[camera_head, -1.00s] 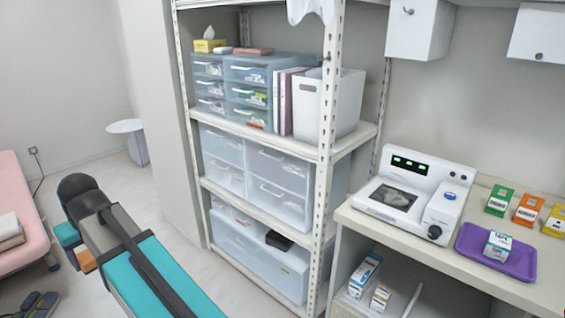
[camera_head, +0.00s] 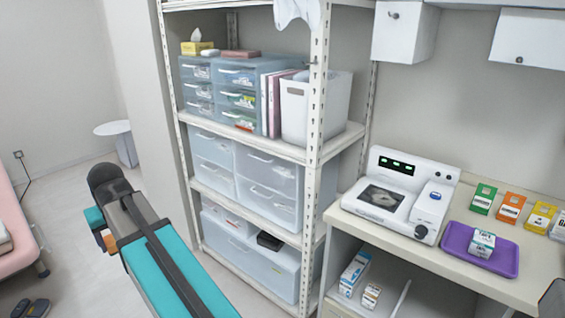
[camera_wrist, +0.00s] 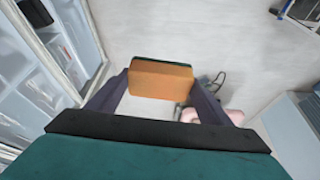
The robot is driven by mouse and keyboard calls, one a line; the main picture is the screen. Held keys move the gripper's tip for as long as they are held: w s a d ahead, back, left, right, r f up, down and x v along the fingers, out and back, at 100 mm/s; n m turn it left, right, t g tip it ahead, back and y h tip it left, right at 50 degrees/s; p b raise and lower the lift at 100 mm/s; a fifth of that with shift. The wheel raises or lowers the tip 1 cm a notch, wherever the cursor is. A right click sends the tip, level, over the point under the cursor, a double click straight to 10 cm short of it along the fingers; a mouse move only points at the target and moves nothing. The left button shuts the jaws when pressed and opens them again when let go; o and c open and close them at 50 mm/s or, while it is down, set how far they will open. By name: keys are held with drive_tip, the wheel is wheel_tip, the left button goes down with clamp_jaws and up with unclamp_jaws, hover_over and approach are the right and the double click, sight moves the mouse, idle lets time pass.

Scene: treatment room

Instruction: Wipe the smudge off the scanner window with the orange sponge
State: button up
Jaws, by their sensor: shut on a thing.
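The white scanner (camera_head: 396,200) stands on the counter at the right in the head view. Its dark window (camera_head: 381,197) faces up and bears a pale grey smudge (camera_head: 382,198). The orange sponge (camera_wrist: 162,82) is between the two fingers of my gripper (camera_wrist: 160,92) in the wrist view, with a dark green edge along its far side. My gripper is shut on it. In the head view a bit of the orange sponge (camera_head: 110,243) shows beside my arm at the left, well away from the scanner and above the floor.
A purple tray (camera_head: 452,247) holding a small box (camera_head: 481,243) sits right of the scanner. Several coloured boxes stand behind it. A tall shelf rack (camera_head: 316,150) with drawers and bins stands between my arm and the counter (camera_head: 437,262). A pink bed (camera_head: 18,235) is at far left.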

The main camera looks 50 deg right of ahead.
drive_tip(key=s+d+r+m+g+h+p, duration=0.1)
drive_tip(key=s+d+r+m+p, duration=0.3)
drive_tip(key=d, duration=0.9)
drive_tip(key=s+d+f+m+h+p, duration=0.1)
drive_tip(key=s+d+m+p, duration=0.1)
drive_tip(key=s+d, duration=0.75)
drive_tip(key=s+d+r+m+g+h+p, duration=0.15)
drive_tip(key=d+p, duration=0.25)
drive_tip(key=d, duration=1.2)
drive_tip(key=s+d+r+m+p, duration=0.1)
drive_tip(key=s+d+m+p, duration=0.2)
drive_tip(key=s+d, duration=0.4)
drive_tip(key=s+d+r+m+g+p, duration=0.1)
drive_tip(key=s+d, duration=0.6)
drive_tip(key=s, duration=1)
drive_tip(key=s+d+r+m+g+p, duration=0.1)
drive_tip(key=s+d+m+p, duration=0.4)
drive_tip(key=s, duration=0.7)
drive_tip(key=shift+s+d+r, duration=0.35)
drive_tip(key=shift+d+r, duration=0.55)
drive_tip(key=shift+d, duration=0.2)
